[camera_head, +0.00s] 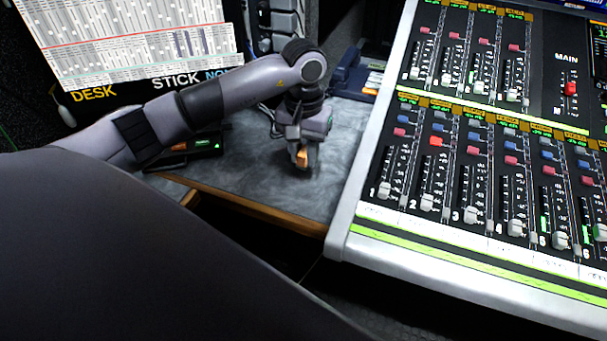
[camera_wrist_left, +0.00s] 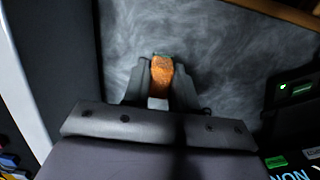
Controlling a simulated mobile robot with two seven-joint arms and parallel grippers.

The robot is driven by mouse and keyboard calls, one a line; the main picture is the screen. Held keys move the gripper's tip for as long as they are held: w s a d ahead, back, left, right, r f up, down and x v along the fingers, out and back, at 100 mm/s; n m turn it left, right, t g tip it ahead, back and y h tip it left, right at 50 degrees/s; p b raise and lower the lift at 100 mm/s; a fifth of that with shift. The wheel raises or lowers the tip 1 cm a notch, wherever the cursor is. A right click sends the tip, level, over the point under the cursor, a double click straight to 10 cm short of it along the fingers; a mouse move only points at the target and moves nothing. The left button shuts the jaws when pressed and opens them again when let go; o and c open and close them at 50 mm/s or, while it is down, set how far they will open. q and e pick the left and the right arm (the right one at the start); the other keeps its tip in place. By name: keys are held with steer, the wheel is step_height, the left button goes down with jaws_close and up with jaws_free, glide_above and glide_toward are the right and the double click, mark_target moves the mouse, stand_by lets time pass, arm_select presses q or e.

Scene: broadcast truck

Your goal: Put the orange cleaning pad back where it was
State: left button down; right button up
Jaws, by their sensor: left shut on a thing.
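The orange cleaning pad (camera_wrist_left: 160,75) is between the two fingers of my left gripper (camera_wrist_left: 160,88) in the left wrist view. My left gripper also shows in the head view (camera_head: 302,162), pointing down over the grey desk surface (camera_head: 250,180), with the orange pad (camera_head: 301,157) between its fingertips. The gripper is shut on the pad. The pad is at or just above the desk surface; I cannot tell whether it touches. My right gripper is not in view.
A large mixing console (camera_head: 480,150) stands right of the gripper, its pale edge bordering the desk. A small black device (camera_head: 203,147) with a green light lies to the left. A blue device (camera_head: 352,78) is at the back. The desk's wooden front edge (camera_head: 265,211) is nearby.

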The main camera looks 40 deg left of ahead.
mark_target(304, 186)
arm_select(q)
steer(key=shift+f, duration=3.4)
steer(key=shift+f+b, duration=0.2)
steer(key=shift+b, duration=0.15)
steer(key=c, duration=0.9)
jaws_free()
steer(key=shift+r, duration=0.2)
step_height(304, 186, up, 12)
steer(key=shift+w+a+p, duration=0.1)
steer(key=shift+p, duration=0.25)
